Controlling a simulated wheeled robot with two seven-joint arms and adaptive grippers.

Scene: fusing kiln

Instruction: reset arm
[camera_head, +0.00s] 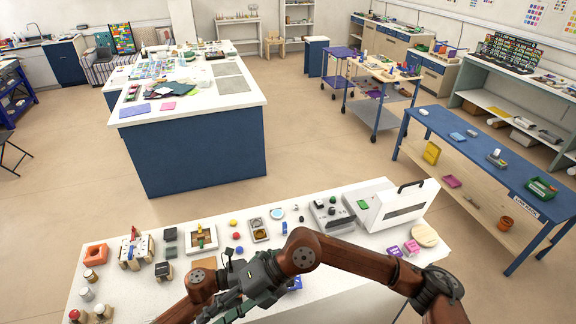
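My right arm (345,255) comes in from the lower right and reaches left across the front of the white worktable (345,222). Its dark grey gripper (246,274) is above the table's front part. My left arm (200,288) shows at the bottom edge, with brown links and dark grey gripper parts (228,303) close to the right gripper. The two grippers overlap in this view, so I cannot tell whether they touch. Their fingertips are too small and dark to show whether they are open or shut. I see no clearly held object.
A blue island (195,155) stands behind, a blue bench (480,150) at right. Open floor lies between.

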